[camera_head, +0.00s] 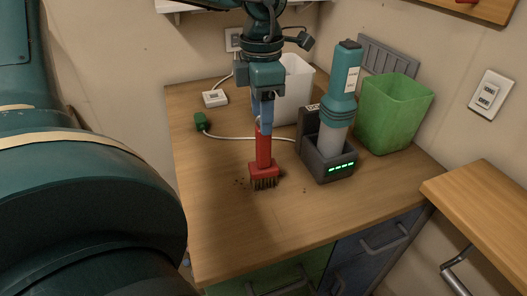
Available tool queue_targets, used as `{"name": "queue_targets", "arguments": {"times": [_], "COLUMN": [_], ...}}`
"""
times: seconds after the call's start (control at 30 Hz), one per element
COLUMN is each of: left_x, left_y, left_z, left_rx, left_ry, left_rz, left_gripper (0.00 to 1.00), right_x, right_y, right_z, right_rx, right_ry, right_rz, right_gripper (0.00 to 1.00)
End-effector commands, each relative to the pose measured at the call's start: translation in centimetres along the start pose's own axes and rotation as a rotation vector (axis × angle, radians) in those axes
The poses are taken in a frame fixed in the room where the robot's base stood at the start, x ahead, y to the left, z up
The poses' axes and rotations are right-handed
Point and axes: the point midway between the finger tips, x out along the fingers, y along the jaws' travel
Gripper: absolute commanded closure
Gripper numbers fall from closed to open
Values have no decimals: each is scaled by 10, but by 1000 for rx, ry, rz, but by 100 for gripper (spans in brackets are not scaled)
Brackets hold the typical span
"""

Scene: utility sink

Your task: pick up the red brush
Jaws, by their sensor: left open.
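The red brush (264,163) stands upright on the wooden counter (222,230), its dark bristles down and its red handle up. My left gripper (263,112) points down right at the top of the brush handle. Its blue fingers are open and overlap the upper end of the handle in the head view. I cannot tell whether they touch it. My right gripper is not in view.
A teal flashlight (344,85) stands in a dark charging dock (327,160) with green lights, right of the brush. Behind are a white bin (296,92) and a green bin (391,113). A white cable with a green plug (202,121) lies left. The front counter is clear.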

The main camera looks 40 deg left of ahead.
Motion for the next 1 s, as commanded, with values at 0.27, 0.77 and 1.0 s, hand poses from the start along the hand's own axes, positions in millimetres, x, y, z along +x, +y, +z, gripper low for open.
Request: {"name": "queue_targets", "arguments": {"times": [0.27,0.77,1.0], "left_x": [30,55,54], "left_y": [-2,-1,-1], "left_z": [2,3,3], "left_rx": [1,0,0], "left_ry": [4,-2,-2], "left_rz": [-4,-1,-1], "left_gripper": [51,55,75], "right_x": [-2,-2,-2], "right_y": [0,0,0], "right_z": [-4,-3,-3], "right_rx": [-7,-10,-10], "right_ry": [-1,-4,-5], "right_rz": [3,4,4], "right_gripper": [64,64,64]}}
